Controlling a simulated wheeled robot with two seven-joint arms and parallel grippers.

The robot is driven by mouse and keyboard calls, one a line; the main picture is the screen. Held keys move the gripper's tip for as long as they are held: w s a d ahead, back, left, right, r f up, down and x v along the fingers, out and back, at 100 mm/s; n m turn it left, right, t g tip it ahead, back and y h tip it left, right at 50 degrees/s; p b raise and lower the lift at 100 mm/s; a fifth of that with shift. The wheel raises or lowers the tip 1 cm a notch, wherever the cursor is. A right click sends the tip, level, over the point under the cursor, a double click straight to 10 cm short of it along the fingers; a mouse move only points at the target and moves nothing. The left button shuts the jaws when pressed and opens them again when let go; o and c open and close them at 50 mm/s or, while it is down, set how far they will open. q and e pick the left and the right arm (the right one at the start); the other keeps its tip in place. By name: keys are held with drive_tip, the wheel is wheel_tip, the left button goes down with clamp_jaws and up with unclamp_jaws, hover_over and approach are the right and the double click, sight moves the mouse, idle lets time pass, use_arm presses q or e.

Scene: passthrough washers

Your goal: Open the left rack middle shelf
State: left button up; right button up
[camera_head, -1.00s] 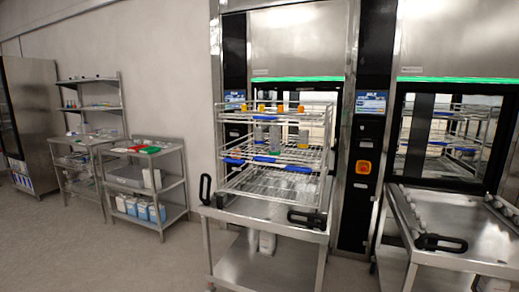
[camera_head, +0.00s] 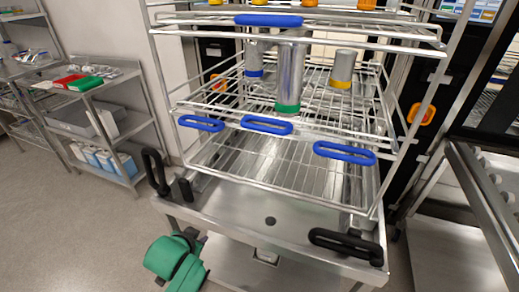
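The wire rack (camera_head: 388,172) stands on a steel cart in the middle of the head view. A long blue handle (camera_head: 268,20) is on its upper shelf front. Lower down are a left blue handle (camera_head: 201,123), a middle blue handle (camera_head: 266,125) and a right blue handle (camera_head: 344,153). Metal cylinders with a green band (camera_head: 289,80), a yellow band (camera_head: 343,68) and a blue band stand inside. My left gripper (camera_head: 190,237) is low at the left, below the cart's front edge and apart from the rack. Its fingers are too unclear to read. My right gripper is out of view.
The steel cart (camera_head: 225,215) has a black left handle (camera_head: 155,171) and a black front handle (camera_head: 346,244). A shelf unit (camera_head: 130,140) with boxes stands at the left. Another steel cart (camera_head: 480,205) stands at the right. Floor is clear at the lower left.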

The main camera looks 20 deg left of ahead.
sight(264, 129)
use_arm(q)
drive_tip(key=w+a+r+m+t, duration=0.2)
drive_tip(key=w+r+t, duration=0.15)
drive_tip(key=r, duration=0.45)
drive_tip(key=w+a+r+m+t+y, duration=0.1)
drive_tip(key=w+a+r+t, duration=0.2)
drive_tip(key=r, duration=0.6)
drive_tip(key=w+a+r+m+t, duration=0.1)
drive_tip(key=w+r+m+t, duration=0.15)
drive_tip(key=r+t, duration=0.4)
drive_tip(key=s+d+r+m+g+h, duration=0.2)
drive_tip(key=d+r+m+h, duration=0.65)
drive_tip(key=m+h, duration=0.7)
wheel_tip(264, 129, down, 2)
drive_tip(key=s+d+m+g+h, duration=0.2)
drive_tip(key=d+m+g, duration=0.1)
drive_tip(key=m+g, duration=0.35)
drive_tip(key=shift+t, duration=0.25)
drive_tip(key=p+x, duration=0.4)
drive_tip(key=x, duration=0.9)
drive_tip(key=shift+w+r, duration=0.1)
drive_tip(key=shift+w, duration=0.05)
drive_tip(key=shift+w+d, duration=0.2)
drive_tip(key=shift+d, duration=0.05)
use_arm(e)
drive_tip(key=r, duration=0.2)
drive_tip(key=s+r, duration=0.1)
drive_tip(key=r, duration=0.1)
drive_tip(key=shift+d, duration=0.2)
